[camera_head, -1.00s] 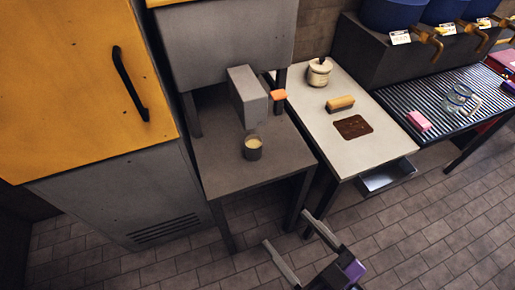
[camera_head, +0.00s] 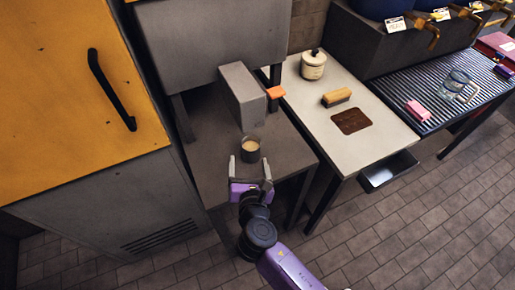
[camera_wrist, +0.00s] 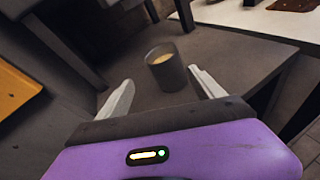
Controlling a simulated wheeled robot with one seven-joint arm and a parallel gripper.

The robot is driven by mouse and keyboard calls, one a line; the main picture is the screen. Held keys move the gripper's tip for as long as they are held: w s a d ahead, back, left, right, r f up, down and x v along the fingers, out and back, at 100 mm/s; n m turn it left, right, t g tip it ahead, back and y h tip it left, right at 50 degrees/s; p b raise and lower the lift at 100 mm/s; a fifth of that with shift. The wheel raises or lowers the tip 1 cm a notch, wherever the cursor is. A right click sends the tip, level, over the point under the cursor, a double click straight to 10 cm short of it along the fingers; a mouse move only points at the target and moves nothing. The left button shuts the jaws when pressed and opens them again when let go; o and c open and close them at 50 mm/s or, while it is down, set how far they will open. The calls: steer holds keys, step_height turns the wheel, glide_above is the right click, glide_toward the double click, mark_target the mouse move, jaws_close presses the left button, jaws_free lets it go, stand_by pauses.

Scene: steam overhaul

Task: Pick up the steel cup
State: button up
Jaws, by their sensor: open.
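The steel cup (camera_head: 250,150) is a small dark grey cup holding something pale, upright on the grey table near its front edge. In the wrist view the cup (camera_wrist: 167,73) stands ahead of my fingers, a little above the middle of the picture. My gripper (camera_head: 249,166) is open and empty at the table's front edge. Its fingers point at the cup, one on each side of the line to it. In the wrist view my gripper's fingers (camera_wrist: 160,88) are spread wide, and the cup appears just beyond their tips, apart from them.
A grey box-shaped block (camera_head: 243,97) with an orange tab (camera_head: 275,92) hangs or stands just behind the cup. A pale counter (camera_head: 375,145) to the right bears a jar (camera_head: 313,66), a brush (camera_head: 336,97) and a brown mat (camera_head: 351,121). A yellow cabinet (camera_head: 60,80) stands left.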

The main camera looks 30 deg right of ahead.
mark_target(251, 154)
steer(key=shift+s+d+n+h, duration=0.2)
steer(key=shift+d+n+h, duration=0.2)
steer(key=shift+d+n, duration=0.3)
steer(key=shift+w+f, duration=0.15)
steer(key=shift+w, duration=0.05)
steer(key=x, duration=0.7)
steer(key=shift+w+a+f, duration=0.15)
steer(key=shift+w+f, duration=0.05)
steer(key=shift+f, duration=0.05)
steer(key=shift+r, duration=0.1)
jaws_close()
